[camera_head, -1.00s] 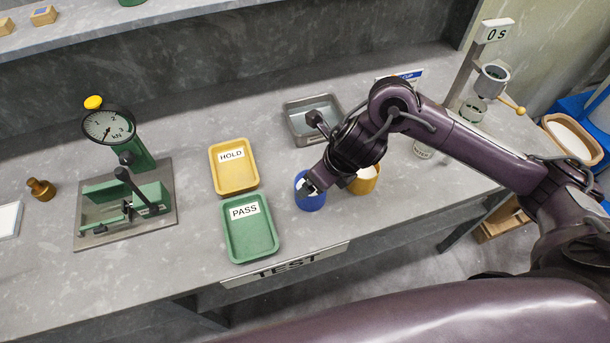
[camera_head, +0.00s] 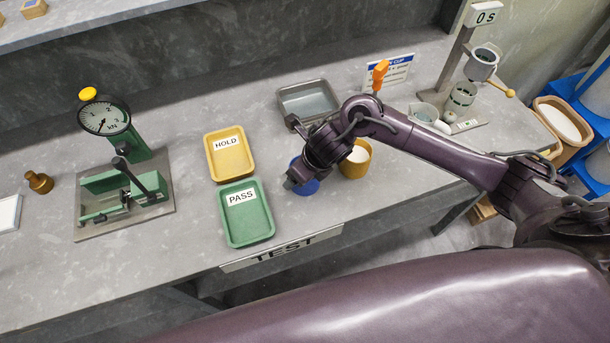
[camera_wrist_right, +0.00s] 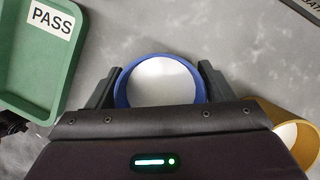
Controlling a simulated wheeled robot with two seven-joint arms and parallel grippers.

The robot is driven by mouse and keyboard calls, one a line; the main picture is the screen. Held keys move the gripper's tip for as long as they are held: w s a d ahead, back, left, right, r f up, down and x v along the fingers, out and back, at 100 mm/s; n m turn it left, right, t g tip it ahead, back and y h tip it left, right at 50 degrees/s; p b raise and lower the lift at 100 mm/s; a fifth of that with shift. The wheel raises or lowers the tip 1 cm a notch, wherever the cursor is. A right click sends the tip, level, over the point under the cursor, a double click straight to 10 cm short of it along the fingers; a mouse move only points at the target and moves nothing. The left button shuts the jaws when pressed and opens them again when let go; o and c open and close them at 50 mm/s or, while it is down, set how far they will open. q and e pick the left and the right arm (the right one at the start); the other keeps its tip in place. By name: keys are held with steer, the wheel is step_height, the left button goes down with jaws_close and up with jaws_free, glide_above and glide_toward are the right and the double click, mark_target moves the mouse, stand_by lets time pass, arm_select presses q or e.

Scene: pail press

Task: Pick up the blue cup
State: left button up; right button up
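The blue cup (camera_head: 308,186) stands on the grey bench, right of the green PASS tray, partly hidden under my right gripper (camera_head: 290,178). In the right wrist view the blue rim (camera_wrist_right: 121,94) and pale inside of the cup lie between the two dark fingers of my right gripper (camera_wrist_right: 158,80). One finger is close against each side of the rim. I see no clear gap, but cannot tell whether they grip it. My left gripper is not in view.
An ochre cup (camera_head: 355,160) stands close right of the blue cup. The green PASS tray (camera_head: 247,236) and yellow HOLD tray (camera_head: 230,172) lie to the left. A metal tray (camera_head: 310,82) is behind. The green press (camera_head: 130,185) is far left. The bench's front edge is near.

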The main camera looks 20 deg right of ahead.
steer(key=c, duration=0.9)
steer(key=shift+r, duration=0.1)
